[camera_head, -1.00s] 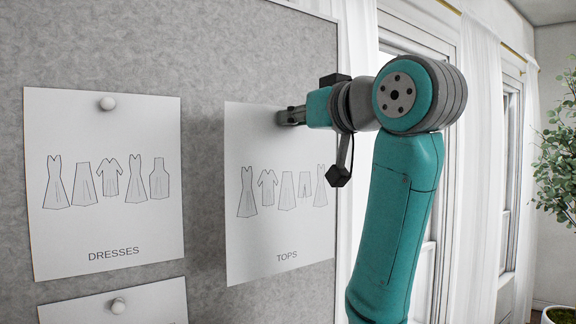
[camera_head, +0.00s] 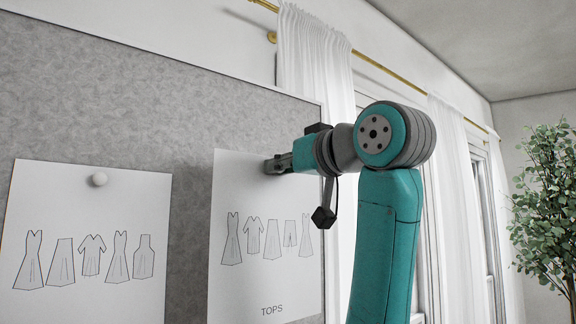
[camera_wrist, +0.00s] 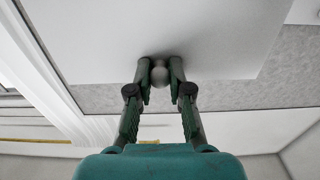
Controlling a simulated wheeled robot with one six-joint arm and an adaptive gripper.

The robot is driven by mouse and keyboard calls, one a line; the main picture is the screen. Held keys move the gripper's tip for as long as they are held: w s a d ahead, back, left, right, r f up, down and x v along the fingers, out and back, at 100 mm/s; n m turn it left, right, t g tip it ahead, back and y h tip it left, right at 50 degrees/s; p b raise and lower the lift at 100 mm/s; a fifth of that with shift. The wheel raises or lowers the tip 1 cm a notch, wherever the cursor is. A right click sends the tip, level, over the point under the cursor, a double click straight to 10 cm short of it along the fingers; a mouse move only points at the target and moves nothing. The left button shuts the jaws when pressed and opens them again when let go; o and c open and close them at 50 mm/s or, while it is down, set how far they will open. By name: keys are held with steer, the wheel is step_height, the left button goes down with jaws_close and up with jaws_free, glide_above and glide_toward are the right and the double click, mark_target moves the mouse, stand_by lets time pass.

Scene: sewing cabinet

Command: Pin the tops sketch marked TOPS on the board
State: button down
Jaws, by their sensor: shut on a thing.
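The tops sketch (camera_head: 262,200) is a white sheet with a row of garment outlines and the word TOPS. It lies against the grey board (camera_head: 200,110), right of another sketch, and looks straight. My gripper (camera_head: 270,165) is at its upper middle. In the wrist view my gripper (camera_wrist: 160,66) is shut on a small round pale pin (camera_wrist: 160,76), which sits against the sheet (camera_wrist: 110,45) close to its top edge. The pin's point is hidden, so I cannot tell how deep it sits. In the head view the fingers hide the pin.
A second garment sketch (camera_head: 90,215) hangs at the left, held by a white round pin (camera_head: 99,179). White curtains (camera_head: 315,60) and windows are behind my arm at the right. A leafy plant (camera_head: 545,200) stands at the far right. Bare board lies above the sheets.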

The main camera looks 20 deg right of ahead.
steer(key=x, duration=1)
stand_by(0.7)
steer(key=shift+w, duration=0.25)
stand_by(1.0)
steer(key=c, duration=1)
jaws_free()
steer(key=v, duration=1.2)
steer(key=shift+a+f, duration=0.1)
steer(key=shift+f, duration=0.05)
